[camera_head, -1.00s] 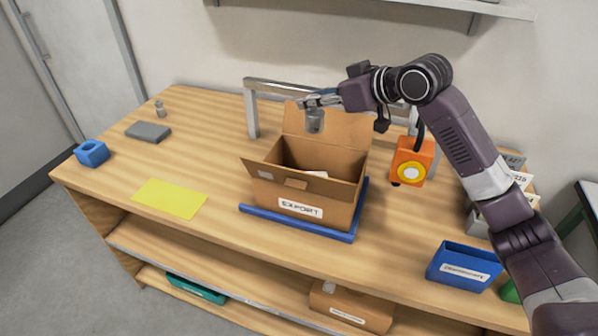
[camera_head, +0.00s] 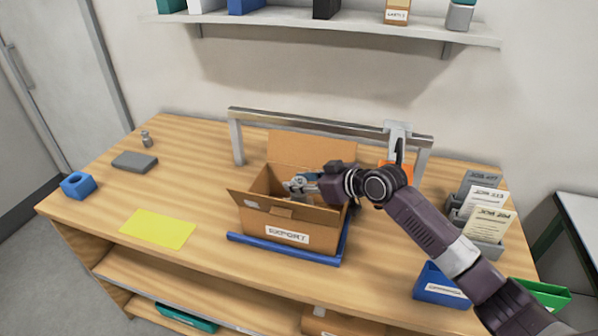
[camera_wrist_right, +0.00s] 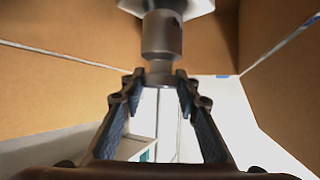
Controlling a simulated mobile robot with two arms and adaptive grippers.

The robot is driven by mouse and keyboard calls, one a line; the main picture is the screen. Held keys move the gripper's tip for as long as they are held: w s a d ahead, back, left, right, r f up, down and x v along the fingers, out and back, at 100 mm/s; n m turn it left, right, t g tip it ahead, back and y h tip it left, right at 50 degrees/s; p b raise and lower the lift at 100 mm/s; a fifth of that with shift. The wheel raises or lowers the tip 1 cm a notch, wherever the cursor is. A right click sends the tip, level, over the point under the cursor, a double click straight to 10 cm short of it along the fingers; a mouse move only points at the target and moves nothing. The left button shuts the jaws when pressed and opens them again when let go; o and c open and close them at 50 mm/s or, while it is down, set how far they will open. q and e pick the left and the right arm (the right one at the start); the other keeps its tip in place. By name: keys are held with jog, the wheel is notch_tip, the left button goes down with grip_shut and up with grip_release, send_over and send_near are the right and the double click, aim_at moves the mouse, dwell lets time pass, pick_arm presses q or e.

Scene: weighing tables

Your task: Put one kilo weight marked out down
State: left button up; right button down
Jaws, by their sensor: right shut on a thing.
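My right gripper (camera_head: 298,184) reaches down into the open cardboard box (camera_head: 285,216) labelled EXPORT. In the right wrist view my right gripper (camera_wrist_right: 160,82) is shut on the neck of a grey metal weight (camera_wrist_right: 161,35). Brown box walls surround the weight there, and a white surface shows beyond its far end. I cannot tell whether the weight touches it. A smaller metal weight (camera_head: 146,139) stands at the table's back left. My left gripper is out of view.
A metal frame (camera_head: 300,121) spans behind the box. A grey slab (camera_head: 135,161), a blue block (camera_head: 78,185) and a yellow sheet (camera_head: 158,228) lie left. A blue bin (camera_head: 438,286) and card holders (camera_head: 485,213) are right. A shelf (camera_head: 330,25) hangs above.

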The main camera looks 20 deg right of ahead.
aim_at(305, 195)
notch_tip(305, 195, down, 3)
jog(key=shift+f, duration=0.2)
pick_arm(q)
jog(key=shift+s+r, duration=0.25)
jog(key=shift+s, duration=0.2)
pick_arm(e)
jog(key=shift+f, duration=0.1)
jog(key=shift+f, duration=0.25)
jog(key=c, duration=1.5)
grip_release()
jog(key=shift+s+f, duration=0.1)
jog(key=shift+f, duration=0.1)
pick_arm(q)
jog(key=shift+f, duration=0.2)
pick_arm(e)
jog(key=shift+o, duration=0.2)
